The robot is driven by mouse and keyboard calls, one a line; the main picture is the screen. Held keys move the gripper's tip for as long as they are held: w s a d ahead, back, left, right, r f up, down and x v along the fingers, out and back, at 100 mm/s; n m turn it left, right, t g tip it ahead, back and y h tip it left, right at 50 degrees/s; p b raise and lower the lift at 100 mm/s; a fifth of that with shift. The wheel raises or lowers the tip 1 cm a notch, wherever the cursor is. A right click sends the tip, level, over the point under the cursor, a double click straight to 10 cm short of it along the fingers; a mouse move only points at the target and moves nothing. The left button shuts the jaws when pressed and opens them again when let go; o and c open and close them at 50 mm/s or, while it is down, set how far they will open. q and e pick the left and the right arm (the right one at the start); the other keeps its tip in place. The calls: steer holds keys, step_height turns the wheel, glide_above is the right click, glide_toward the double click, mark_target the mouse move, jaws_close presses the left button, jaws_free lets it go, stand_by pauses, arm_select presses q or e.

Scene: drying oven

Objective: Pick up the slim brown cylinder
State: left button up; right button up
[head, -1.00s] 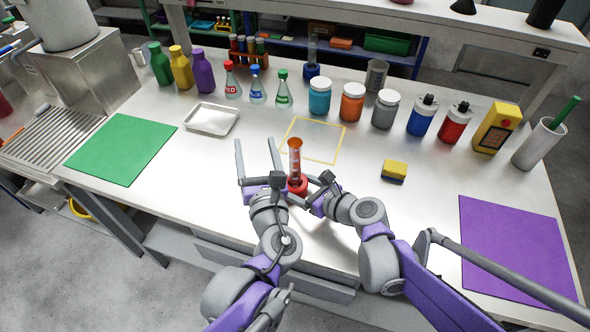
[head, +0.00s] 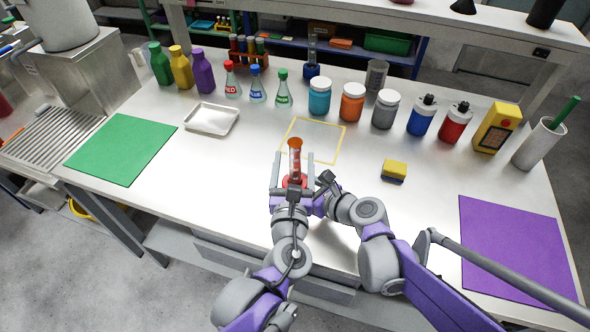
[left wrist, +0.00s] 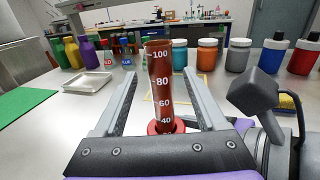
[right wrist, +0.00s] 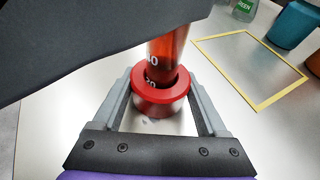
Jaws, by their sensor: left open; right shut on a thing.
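The slim brown cylinder (head: 295,158) is a see-through amber measuring cylinder with white graduation marks and a red base. It stands upright near the front middle of the bench. My right gripper (right wrist: 158,88) is shut on its red base (right wrist: 150,104) low down. My left gripper (head: 293,165) is open, with one finger on each side of the cylinder's tube. In the left wrist view the tube (left wrist: 160,80) stands between the open fingers, with gaps on both sides. The right gripper's fingers are mostly hidden in the head view.
A yellow-outlined square (head: 327,145) lies just behind the cylinder. Bottles, flasks and jars line the back. A green mat (head: 120,150) and a purple mat (head: 515,245) lie at the sides.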

arm_select(q)
steer(key=w, duration=0.5)
steer(key=shift+w+d+f, duration=0.1)
steer(key=shift+d, duration=0.1)
steer(key=shift+c, duration=0.3)
jaws_close()
